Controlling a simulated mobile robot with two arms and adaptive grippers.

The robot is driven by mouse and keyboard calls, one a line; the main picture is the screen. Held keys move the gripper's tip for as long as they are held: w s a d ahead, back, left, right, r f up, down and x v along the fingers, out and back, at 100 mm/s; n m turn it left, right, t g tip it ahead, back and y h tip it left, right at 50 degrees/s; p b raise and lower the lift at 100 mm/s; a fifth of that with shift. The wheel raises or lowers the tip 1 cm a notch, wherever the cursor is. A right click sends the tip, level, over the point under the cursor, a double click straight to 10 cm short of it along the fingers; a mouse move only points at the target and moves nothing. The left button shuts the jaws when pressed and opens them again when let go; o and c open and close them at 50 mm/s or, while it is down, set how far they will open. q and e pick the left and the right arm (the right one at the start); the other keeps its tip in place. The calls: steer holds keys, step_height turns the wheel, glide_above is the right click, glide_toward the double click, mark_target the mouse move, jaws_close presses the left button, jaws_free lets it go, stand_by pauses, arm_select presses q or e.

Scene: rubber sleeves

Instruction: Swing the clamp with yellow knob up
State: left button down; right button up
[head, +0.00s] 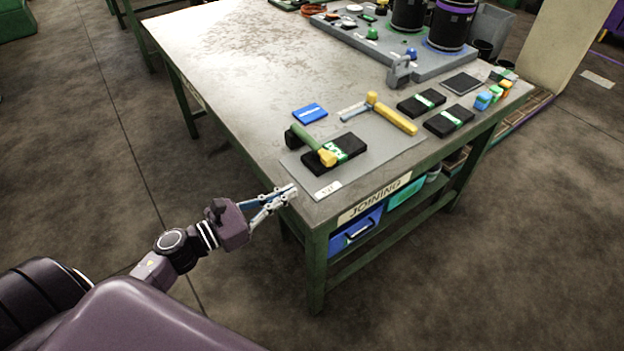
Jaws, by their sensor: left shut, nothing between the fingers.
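A grey fixture board (440,68) lies at the back right of the table. It carries small parts with coloured knobs, among them a green knob (372,33) and a blue knob (411,53), and dark cylinders (452,24) with coloured rings at their bases. The parts at the far end are too small to tell which one is the clamp with the yellow knob. My left gripper (291,191) is shut and empty at the table's near left corner, far from the board. My right gripper is out of view.
The workbench (225,50) has a wide bare area at the back left. A grey bracket (399,71) stands at the board's near edge.

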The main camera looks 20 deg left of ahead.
mark_target(320, 183)
arm_select(q)
steer(key=p+x, duration=0.1)
steer(key=x, duration=0.7)
steer(key=shift+w+d+r, duration=0.1)
steer(key=shift+w, duration=0.2)
steer(key=shift+w+d+p, duration=0.3)
steer(key=shift+w+d, duration=0.05)
steer(key=shift+w, duration=0.15)
steer(key=shift+r+n+p, duration=0.3)
steer(key=shift+r+p, duration=0.15)
steer(key=shift+p, duration=0.05)
step_height(320, 183, up, 6)
steer(key=n+p, duration=0.3)
steer(key=p, duration=0.1)
steer(key=shift+f+p, duration=0.2)
steer(key=shift+p, duration=0.15)
steer(key=w+a+r+n+p, duration=0.5)
steer(key=w+a+r+n, duration=0.2)
steer(key=a+r+n, duration=0.5)
steer(key=shift+w+a+r+n, duration=0.25)
steer(key=shift+a+n, duration=0.25)
steer(key=shift+n, duration=0.6)
